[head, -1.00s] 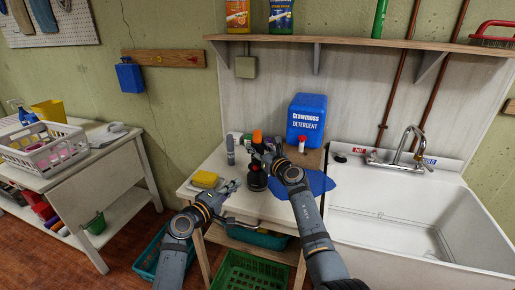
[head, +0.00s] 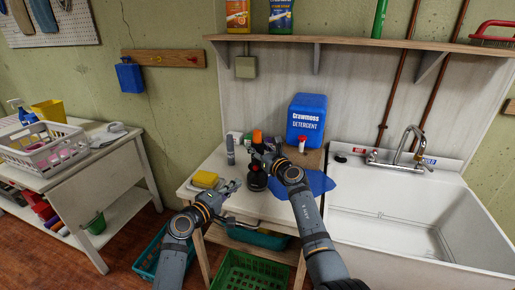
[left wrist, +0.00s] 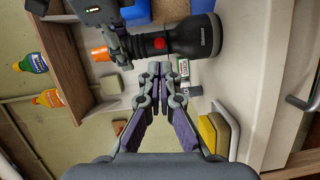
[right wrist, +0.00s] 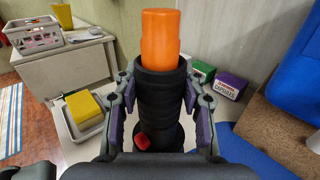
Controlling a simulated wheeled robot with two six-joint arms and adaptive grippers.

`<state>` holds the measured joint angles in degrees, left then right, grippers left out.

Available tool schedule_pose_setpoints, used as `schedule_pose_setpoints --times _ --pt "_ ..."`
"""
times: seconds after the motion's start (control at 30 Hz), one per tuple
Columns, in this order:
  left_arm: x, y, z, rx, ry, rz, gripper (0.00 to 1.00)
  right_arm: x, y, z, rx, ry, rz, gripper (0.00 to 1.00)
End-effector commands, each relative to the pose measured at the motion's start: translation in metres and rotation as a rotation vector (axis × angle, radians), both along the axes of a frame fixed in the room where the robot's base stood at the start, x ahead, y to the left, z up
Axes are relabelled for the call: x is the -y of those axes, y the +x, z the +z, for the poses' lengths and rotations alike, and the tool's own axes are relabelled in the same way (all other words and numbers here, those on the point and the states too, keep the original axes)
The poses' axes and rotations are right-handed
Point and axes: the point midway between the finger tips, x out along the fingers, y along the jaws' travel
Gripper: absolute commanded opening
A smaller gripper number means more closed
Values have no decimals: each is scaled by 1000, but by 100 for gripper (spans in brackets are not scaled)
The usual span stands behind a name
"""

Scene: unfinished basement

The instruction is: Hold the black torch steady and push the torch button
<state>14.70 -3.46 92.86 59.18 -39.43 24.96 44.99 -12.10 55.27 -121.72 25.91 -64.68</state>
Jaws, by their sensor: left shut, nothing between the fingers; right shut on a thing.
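The black torch (head: 257,182) stands upright over the table, with an orange end (head: 257,136) on top and its wider black head below. My right gripper (head: 264,158) is shut around the torch's ribbed body, seen close in the right wrist view (right wrist: 158,100). The red torch button (left wrist: 160,43) faces my left gripper in the left wrist view, and it also shows low on the torch in the right wrist view (right wrist: 142,141). My left gripper (left wrist: 158,72) is shut and empty, its fingertips just short of the button with a small visible gap.
A yellow sponge (head: 205,179) lies on a small tray left of the torch. A grey bottle (head: 230,150) and a blue detergent jug (head: 307,118) stand behind. A blue cloth (head: 318,183) lies to the right, beside the white sink (head: 400,215).

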Motion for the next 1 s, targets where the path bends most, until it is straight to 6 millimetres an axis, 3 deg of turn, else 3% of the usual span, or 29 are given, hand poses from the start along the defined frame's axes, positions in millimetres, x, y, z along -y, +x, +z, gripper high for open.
schedule_pose_setpoints --times 0.23,0.47,0.6,0.77,1.0 --pt "4 0 3 -11 4 -14 0 0 0 -1 -1 -1 0 0" --pt "38 -8 12 -247 95 -103 0 0 0 -1 -1 -1 0 0" --pt "39 -13 11 -393 137 -81 0 0 0 -1 -1 -1 0 0" --pt "37 -15 9 -441 147 -65 0 0 0 -1 -1 -1 0 0" --pt "42 4 10 -438 146 -66 0 0 0 -1 -1 -1 0 0"
